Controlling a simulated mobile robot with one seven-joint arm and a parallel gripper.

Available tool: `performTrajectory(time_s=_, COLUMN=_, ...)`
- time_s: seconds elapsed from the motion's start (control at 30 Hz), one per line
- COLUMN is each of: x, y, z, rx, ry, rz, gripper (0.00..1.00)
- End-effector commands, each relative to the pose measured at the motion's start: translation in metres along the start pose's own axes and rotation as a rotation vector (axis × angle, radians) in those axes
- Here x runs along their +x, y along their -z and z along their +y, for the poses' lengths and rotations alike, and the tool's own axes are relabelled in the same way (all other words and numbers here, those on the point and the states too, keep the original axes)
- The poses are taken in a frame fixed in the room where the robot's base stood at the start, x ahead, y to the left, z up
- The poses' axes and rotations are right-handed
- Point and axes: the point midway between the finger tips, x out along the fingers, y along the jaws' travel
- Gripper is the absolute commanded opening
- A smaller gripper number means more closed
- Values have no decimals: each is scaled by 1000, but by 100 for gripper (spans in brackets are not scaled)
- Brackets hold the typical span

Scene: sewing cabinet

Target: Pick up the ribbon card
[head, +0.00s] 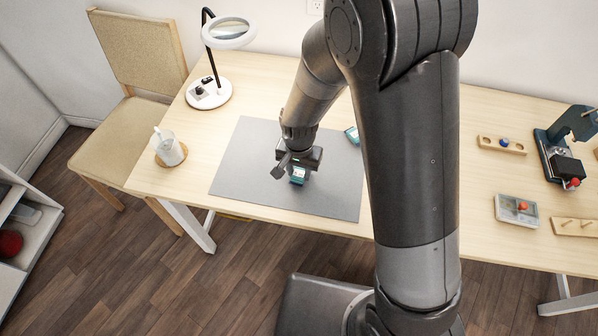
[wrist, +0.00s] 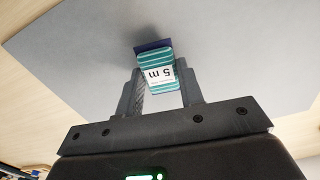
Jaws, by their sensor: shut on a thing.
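The ribbon card (wrist: 158,70) is a small card wound with teal ribbon, with a white label reading "5 m" and a dark blue edge at its far end. In the wrist view it sits between the two fingers of my gripper (wrist: 160,85), which is shut on it. In the head view my gripper (head: 298,168) points down over the grey mat (head: 240,160), and the card (head: 298,176) shows just below it. I cannot tell whether the card touches the mat. Another teal item (head: 352,135) lies on the mat to the right, partly hidden by my arm.
A white magnifier lamp (head: 210,94) stands at the back left of the table. A glass jar on a coaster (head: 168,150) is at the left edge. To the right are a peg block (head: 502,146), a clear box (head: 517,211) and a dark green machine (head: 565,150).

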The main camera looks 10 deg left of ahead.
Motion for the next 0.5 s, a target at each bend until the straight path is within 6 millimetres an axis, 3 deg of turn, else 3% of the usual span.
performTrajectory(time_s=0.2, x=-34, y=1, z=1, rx=1, ry=2, rz=3, gripper=13)
performTrajectory(time_s=0.5, x=-74, y=9, z=72, rx=6, ry=2, rz=2, gripper=13)
